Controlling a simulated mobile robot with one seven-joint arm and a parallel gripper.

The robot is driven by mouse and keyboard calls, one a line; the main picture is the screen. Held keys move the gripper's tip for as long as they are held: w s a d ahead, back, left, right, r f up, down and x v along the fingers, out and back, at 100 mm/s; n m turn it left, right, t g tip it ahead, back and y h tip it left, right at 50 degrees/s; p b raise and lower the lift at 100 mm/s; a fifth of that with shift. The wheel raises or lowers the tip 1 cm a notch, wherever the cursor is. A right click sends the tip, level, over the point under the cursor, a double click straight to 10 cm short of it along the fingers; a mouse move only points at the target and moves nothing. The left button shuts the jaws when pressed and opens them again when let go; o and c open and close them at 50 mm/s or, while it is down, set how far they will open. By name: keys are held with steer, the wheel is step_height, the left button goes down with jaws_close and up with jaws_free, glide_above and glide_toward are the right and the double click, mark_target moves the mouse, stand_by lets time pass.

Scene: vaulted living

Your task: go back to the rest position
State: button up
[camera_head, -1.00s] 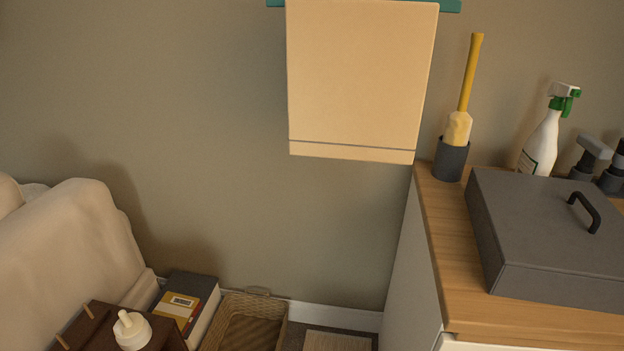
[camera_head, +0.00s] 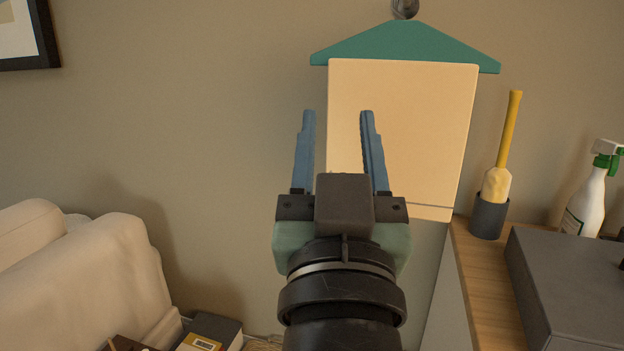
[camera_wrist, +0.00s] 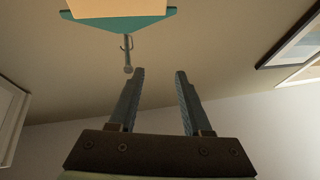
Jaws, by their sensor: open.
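My gripper (camera_head: 338,115) is raised in the middle of the head view, its two blue fingers apart with nothing between them. In the wrist view my gripper (camera_wrist: 160,75) is also empty. A cream cloth (camera_head: 405,120) hangs from a teal hanger (camera_head: 405,43) on the wall, behind and to the right of my fingers. My right finger overlaps the cloth in the picture; I see no grip on it. The wrist view shows the hanger (camera_wrist: 112,22) and a wall hook (camera_wrist: 128,55) beyond my fingers.
A wooden-topped counter (camera_head: 470,285) on the right holds a grey box (camera_head: 570,290), a yellow-handled brush (camera_head: 508,135) in a dark holder (camera_head: 488,218) and a spray bottle (camera_head: 588,195). A cream sofa (camera_head: 90,280) stands at left. A framed picture (camera_head: 25,35) hangs upper left.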

steer(key=s+a+r+t+y, duration=0.1)
steer(key=s+r+t, duration=0.1)
steer(key=s+r, duration=0.3)
steer(key=s+a+r+t, duration=0.2)
steer(key=s+r+t, duration=0.15)
steer(key=r, duration=0.25)
step_height(320, 180, up, 19)
steer(key=g+p, duration=0.1)
steer(key=p, duration=1.8)
steer(key=shift+w+d+f+n+p, duration=0.15)
steer(key=shift+d+f+n+p, duration=0.05)
steer(key=shift+d+n+p, duration=0.15)
